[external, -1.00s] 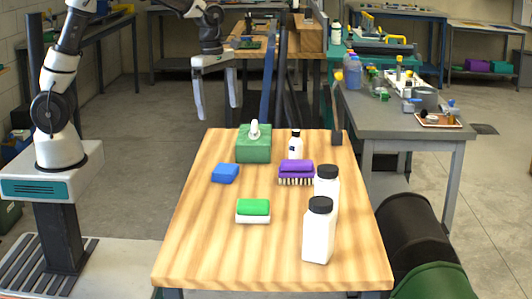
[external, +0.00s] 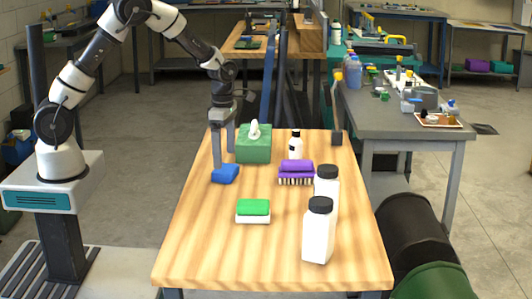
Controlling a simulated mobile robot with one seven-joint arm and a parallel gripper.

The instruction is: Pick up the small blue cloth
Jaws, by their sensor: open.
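The small blue cloth (external: 225,174) lies folded near the left edge of the wooden table, in front of the green tissue box. My gripper (external: 224,162) points down over it in the external view, with its fingers apart. The nearer finger reaches down to the cloth and overlaps it in the picture. The other finger shows behind, closer to the tissue box. I cannot tell whether either finger touches the cloth.
The green tissue box (external: 254,148) stands close behind the cloth. A green-and-white sponge (external: 253,211), a purple brush (external: 296,173), a small white bottle (external: 296,146) and two black-capped white bottles (external: 318,232) stand on the table (external: 205,250). The table's front left is clear.

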